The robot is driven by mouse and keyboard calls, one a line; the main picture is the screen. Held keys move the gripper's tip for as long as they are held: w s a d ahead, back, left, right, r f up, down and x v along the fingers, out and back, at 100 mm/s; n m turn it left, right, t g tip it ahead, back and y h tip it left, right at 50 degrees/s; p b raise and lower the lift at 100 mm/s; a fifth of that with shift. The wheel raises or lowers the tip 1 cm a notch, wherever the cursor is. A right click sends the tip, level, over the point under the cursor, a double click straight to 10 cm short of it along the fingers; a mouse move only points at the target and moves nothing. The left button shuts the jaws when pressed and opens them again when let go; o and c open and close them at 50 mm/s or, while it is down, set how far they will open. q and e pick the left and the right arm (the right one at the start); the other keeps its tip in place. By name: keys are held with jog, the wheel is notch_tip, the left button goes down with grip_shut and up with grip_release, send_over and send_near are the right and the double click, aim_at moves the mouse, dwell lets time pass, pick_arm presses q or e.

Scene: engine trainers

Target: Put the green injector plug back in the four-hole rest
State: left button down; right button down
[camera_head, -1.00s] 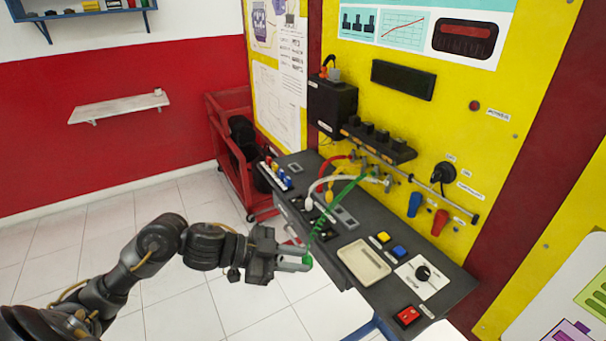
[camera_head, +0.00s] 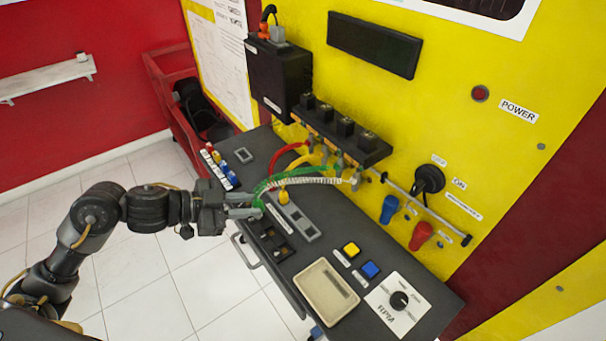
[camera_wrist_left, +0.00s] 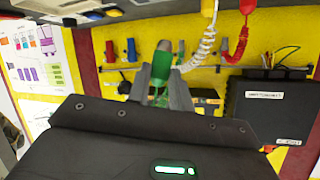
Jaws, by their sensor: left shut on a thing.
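The green injector plug (camera_head: 257,204) is held between the fingertips of my left gripper (camera_head: 248,206), with its green coiled cable running back to the injector rail (camera_head: 340,140). In the left wrist view the plug (camera_wrist_left: 160,68) sits between the two fingers, its pale end upward in the picture. A dark block with square pockets (camera_head: 275,240), seemingly the four-hole rest, lies on the bench just right of and below the gripper. A yellow plug (camera_head: 283,197) stands behind it. The white and red cable ends are partly hidden by the green cable. My right gripper is not in view.
The bench (camera_head: 255,175) carries a grey strip (camera_head: 298,222), a beige tray (camera_head: 326,290), yellow and blue buttons (camera_head: 370,269) and a knob panel (camera_head: 398,300). Coiled cables cross above the bench near the rest. The yellow panel (camera_head: 450,140) stands behind.

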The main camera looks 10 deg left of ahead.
pick_arm(q)
jog(key=w+d+r+n+t+y+p, duration=0.1)
jog(key=w+d+r+n+y+p, duration=0.15)
jog(key=w+p, duration=0.2)
jog(key=w+d+f+n, duration=0.1)
jog(key=f, duration=0.2)
jog(key=w+d+f+n+t+y+b, duration=0.1)
jog(key=d+f+n, duration=0.1)
jog(key=f, duration=0.1)
jog(key=w+d+f+n+y, duration=0.1)
jog(key=f+n, duration=0.1)
jog(key=f, duration=0.2)
jog(key=shift+d+t+b, duration=0.3)
jog(key=shift+d+t, duration=0.1)
jog(key=shift+f, duration=0.2)
jog(key=shift+s+p, duration=0.1)
jog(key=shift+p, duration=0.2)
dwell(0.4)
jog(key=shift+f+b, duration=0.6)
jog(key=shift+f, duration=0.3)
dwell(0.6)
jog(key=c, duration=1.5)
grip_release()
jog(key=shift+r, duration=0.1)
